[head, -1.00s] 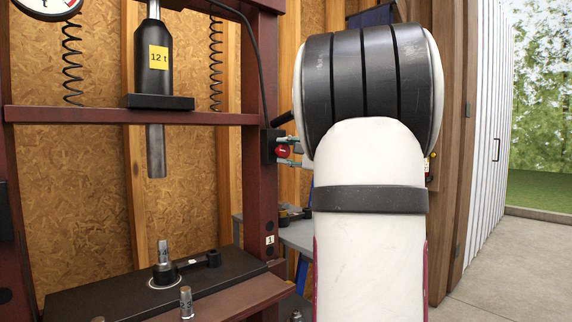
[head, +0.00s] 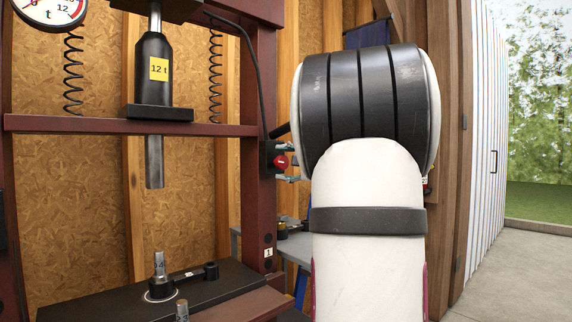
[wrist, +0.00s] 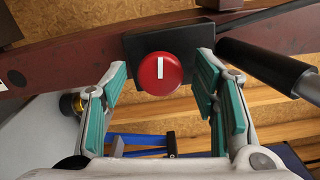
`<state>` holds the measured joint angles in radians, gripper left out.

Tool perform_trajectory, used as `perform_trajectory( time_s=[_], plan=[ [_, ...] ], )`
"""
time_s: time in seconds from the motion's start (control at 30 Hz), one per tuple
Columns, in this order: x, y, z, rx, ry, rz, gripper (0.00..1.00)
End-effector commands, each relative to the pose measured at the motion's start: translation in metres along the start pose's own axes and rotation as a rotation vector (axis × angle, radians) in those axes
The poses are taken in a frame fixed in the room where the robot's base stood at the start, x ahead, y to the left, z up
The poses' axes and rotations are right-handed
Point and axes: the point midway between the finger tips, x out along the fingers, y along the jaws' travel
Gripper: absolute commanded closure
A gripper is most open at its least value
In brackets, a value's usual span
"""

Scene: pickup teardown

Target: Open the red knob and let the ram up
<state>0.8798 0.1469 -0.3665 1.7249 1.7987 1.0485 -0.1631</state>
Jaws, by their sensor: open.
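The red knob (wrist: 160,72) is round with a white bar. It sits on a black block (wrist: 190,43) on the press frame. In the wrist view the bar looks upright. In the head view the knob (head: 282,161) shows at the right post. My gripper (wrist: 162,86) is open, with a teal-padded finger on either side of the knob and gaps between. The ram (head: 154,162) is a grey rod hanging below the crossbar. Its lower end is clear of the part on the bed. My arm hides most of my gripper in the head view.
A black lever or handle (wrist: 262,66) runs close beside the right finger. The press bed (head: 105,297) carries a black part with an upright pin (head: 159,264). A gauge (head: 50,10) and a black cylinder marked 12 t (head: 154,75) are above. A grey bench stands behind.

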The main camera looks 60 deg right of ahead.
Motion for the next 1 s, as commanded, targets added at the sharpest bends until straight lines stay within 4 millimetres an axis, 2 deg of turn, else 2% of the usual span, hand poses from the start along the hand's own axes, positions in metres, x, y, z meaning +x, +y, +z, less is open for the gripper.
perform_trajectory(
  time_s=[0.13, 0.27, 0.5, 0.7, 0.83, 1.0],
  plan=[
    [-0.004, 0.000, 0.000, 0.000, 0.001, -0.001, 0.46],
    [-0.019, 0.000, -0.001, 0.000, 0.002, 0.000, 0.46],
    [-0.068, -0.001, -0.001, 0.000, 0.003, -0.002, 0.46],
    [-0.102, 0.000, 0.000, 0.000, 0.002, -0.001, 0.46],
    [-0.115, 0.000, 0.000, 0.000, 0.000, 0.000, 0.46],
    [-0.120, 0.000, 0.000, 0.000, 0.001, 0.000, 0.46]
  ],
)
